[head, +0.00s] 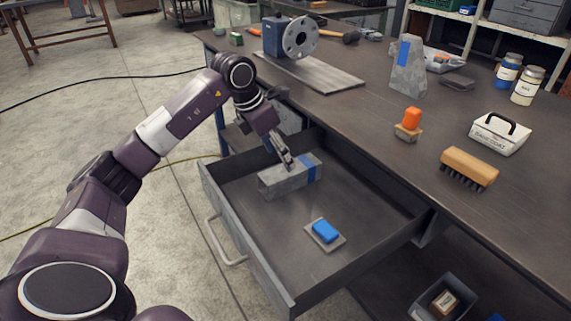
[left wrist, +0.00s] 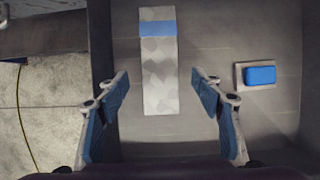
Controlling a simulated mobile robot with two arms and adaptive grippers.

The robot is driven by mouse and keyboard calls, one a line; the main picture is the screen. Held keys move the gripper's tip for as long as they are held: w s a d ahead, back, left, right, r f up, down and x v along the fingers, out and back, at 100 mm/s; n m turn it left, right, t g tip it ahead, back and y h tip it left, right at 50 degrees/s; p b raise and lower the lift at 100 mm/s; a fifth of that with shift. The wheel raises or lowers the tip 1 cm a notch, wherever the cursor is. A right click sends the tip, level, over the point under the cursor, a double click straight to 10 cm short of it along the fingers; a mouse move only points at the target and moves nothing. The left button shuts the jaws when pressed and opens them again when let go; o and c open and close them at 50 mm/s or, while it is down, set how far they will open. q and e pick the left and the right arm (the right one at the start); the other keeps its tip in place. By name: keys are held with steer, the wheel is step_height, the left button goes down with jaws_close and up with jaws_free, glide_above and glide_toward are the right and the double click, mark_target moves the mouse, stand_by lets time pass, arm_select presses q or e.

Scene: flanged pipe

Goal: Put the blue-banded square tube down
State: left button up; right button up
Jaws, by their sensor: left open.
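The blue-banded square tube (head: 278,184) is grey and mottled. It lies on its side on the floor of the open drawer (head: 265,277), near the drawer's far left part. In the left wrist view the tube (left wrist: 158,72) lies lengthwise, its blue band toward the top. My left gripper (head: 286,158) is just over the tube in the head view. In the left wrist view its two blue-padded fingers (left wrist: 161,84) are spread wide, one on each side of the tube's line, with clear gaps to it. The gripper is open and empty. My right gripper is in neither view.
A blue block on a pale base (head: 325,232) lies in the drawer, right of the tube; the drawer floor between is bare. The workbench (head: 370,113) holds a flanged pipe (head: 292,38), a grey tapered block (head: 408,72) and a brush (head: 469,167).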

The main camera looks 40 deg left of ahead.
arm_select(q)
steer(key=shift+v, duration=1.35)
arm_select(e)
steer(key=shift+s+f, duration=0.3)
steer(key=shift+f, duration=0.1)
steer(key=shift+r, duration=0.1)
